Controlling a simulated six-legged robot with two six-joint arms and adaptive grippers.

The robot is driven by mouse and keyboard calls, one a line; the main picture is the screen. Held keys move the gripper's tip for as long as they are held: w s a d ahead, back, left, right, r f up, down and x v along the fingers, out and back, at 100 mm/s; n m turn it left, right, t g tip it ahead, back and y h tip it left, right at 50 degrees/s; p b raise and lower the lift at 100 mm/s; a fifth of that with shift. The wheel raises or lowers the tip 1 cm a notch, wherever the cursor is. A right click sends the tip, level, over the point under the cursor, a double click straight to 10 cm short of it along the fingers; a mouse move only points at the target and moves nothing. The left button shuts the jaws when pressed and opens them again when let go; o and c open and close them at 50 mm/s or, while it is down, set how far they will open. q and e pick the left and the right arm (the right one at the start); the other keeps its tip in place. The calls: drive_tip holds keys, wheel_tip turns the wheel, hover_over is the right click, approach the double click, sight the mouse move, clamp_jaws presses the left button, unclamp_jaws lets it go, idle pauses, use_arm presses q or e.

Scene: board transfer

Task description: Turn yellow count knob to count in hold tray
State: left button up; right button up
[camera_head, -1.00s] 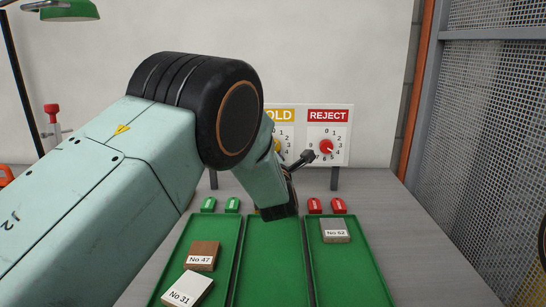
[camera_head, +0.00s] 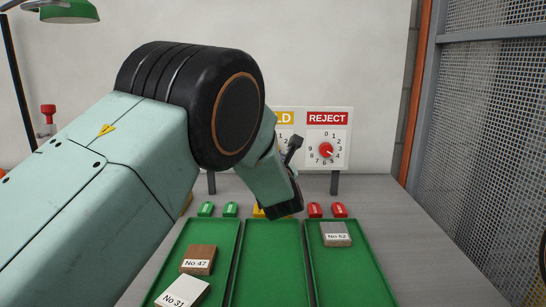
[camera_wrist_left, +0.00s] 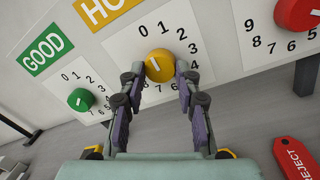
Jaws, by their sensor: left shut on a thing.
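The yellow knob (camera_wrist_left: 159,65) sits on the HOLD dial (camera_wrist_left: 122,48) in the left wrist view, with a short white mark on its face; I cannot tell which number it points at. My left gripper (camera_wrist_left: 160,72) is shut on the knob, one finger at each side. In the head view my left arm covers the knob and most of the HOLD dial; a dark gripper part (camera_head: 294,148) shows beside it. The middle green tray (camera_head: 273,265), below the HOLD dial, shows no block in its visible part. My right gripper is not in view.
The left tray (camera_head: 228,262) holds blocks No 47 (camera_head: 199,255) and No 31 (camera_head: 184,290). The right tray (camera_head: 362,275) holds block No 52 (camera_head: 335,230). The red REJECT knob (camera_head: 326,150) and the green GOOD knob (camera_wrist_left: 80,99) flank the HOLD dial.

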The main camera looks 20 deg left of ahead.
use_arm(q)
drive_tip(key=shift+w+r, duration=0.1)
drive_tip(key=shift+r, duration=0.4)
drive_tip(key=o, duration=0.8)
drive_tip(key=shift+o, duration=1.4)
drive_tip(key=shift+f, duration=0.25)
drive_tip(key=shift+o, duration=0.4)
drive_tip(key=shift+f, duration=0.1)
wheel_tip(320, 180, up, 10)
drive_tip(key=shift+r, duration=0.1)
